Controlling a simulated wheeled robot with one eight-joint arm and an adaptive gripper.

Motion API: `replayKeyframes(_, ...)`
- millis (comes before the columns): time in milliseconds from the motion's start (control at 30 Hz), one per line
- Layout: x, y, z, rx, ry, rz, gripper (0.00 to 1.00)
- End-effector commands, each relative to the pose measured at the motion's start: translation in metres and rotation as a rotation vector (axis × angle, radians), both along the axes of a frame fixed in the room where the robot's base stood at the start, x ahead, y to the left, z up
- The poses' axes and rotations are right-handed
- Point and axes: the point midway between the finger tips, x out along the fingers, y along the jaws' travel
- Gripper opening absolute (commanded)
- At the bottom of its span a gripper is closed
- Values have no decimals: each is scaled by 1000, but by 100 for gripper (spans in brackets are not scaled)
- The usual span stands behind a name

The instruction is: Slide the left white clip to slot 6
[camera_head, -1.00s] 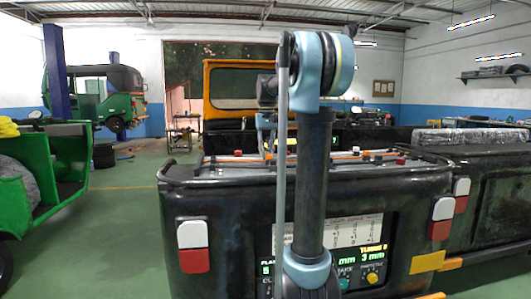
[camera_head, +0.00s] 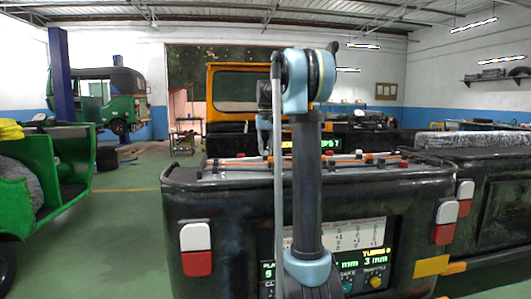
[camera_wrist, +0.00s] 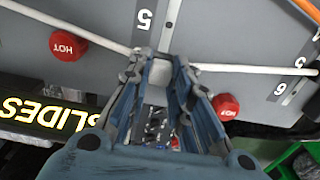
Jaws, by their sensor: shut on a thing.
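In the wrist view, my gripper (camera_wrist: 158,62) is shut on a small white clip (camera_wrist: 158,75), with a finger on each side of it. In the head view, my arm hides most of the gripper and the clip. No second white clip can be made out.
Red HOT caps flank the gripper at left (camera_wrist: 68,46) and right (camera_wrist: 226,107). A lit SLIDES sign (camera_wrist: 45,112) is at lower left. In the head view, the dark vehicle rear (camera_head: 225,215) with its lit panel (camera_head: 362,235) stands close in front. Green floor (camera_head: 125,225) is clear at left.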

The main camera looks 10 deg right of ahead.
Motion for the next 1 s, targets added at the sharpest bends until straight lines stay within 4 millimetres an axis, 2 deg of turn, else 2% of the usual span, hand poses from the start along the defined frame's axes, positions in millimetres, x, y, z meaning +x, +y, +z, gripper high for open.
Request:
replayKeyframes(167, 4, 0, 1, 0, -9, 0, 0)
replayKeyframes(200, 4, 0, 1, 0, -10, 0, 24)
replayKeyframes(267, 4, 0, 1, 0, -9, 0, 38)
replayKeyframes(300, 4, 0, 1, 0, -8, 0, 40)
replayKeyframes(667, 3, 0, 3, 0, -6, 0, 40)
replayKeyframes(833, 3, 0, 21, 0, -6, 0, 40)
replayKeyframes(1000, 3, 0, 52, 0, -6, 0, 40)
